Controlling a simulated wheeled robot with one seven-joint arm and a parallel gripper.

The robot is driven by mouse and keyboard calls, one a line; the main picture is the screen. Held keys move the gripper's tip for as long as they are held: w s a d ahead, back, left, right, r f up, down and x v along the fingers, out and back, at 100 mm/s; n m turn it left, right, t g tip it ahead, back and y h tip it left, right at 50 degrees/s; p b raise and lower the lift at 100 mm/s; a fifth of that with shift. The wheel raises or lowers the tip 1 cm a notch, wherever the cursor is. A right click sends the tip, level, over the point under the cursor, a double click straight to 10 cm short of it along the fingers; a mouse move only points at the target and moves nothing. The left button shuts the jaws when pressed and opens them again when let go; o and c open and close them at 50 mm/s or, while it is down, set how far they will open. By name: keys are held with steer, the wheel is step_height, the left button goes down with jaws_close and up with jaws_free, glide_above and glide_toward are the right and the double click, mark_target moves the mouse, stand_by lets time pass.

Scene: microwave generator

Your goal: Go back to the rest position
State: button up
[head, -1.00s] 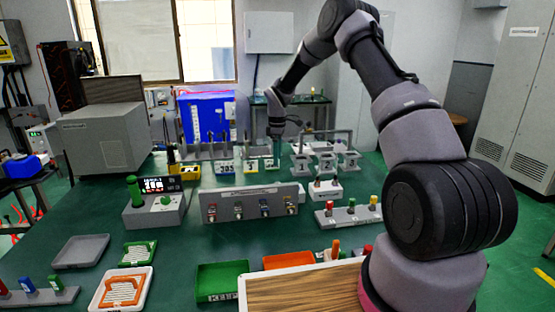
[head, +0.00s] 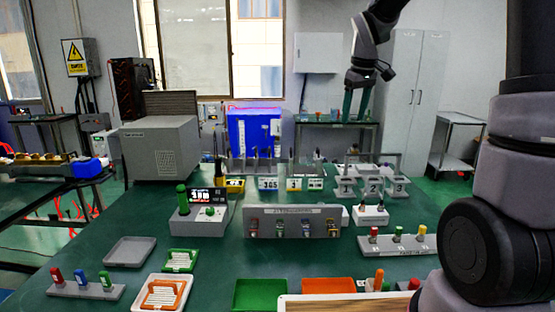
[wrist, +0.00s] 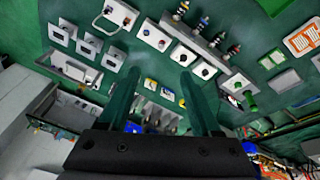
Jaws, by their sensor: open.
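My gripper (head: 358,103) hangs high above the far right part of the green table (head: 120,228), fingers pointing down, clear of everything on the table. In the wrist view my gripper (wrist: 160,95) shows two dark green fingers spread apart with nothing between them. My arm rises from the lower right of the head view and leaves the picture at the top before coming back down to the gripper.
Below stand numbered grey stands (head: 372,186), a grey panel with several coloured switches (head: 291,222) and a device with a green knob (head: 200,212). Trays, including a green one (head: 260,294), lie in front. The air around the gripper is free.

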steer(key=s+d+r+m+t, duration=0.1)
steer(key=s+r+m, duration=0.1)
steer(key=s, duration=0.6)
steer(key=s+r+m+t+y, duration=0.1)
steer(key=s+m, duration=0.3)
steer(key=s, duration=0.4)
steer(key=s+d+r+m+t, duration=0.1)
steer(key=s+r+m+t, duration=0.1)
steer(key=s, duration=0.7)
steer(key=shift+d+r+m+y, duration=0.3)
steer(key=shift+r+m+y, duration=0.1)
steer(key=shift+r+m, duration=0.4)
steer(key=shift+w, duration=0.15)
steer(key=c, duration=0.3)
steer(key=n+g+h, duration=0.2)
steer(key=n+g, duration=0.2)
steer(key=g, duration=0.3)
glide_above(321, 203)
step_height(321, 203, down, 36)
steer(key=shift+f, duration=0.15)
steer(key=shift+f, duration=4.45)
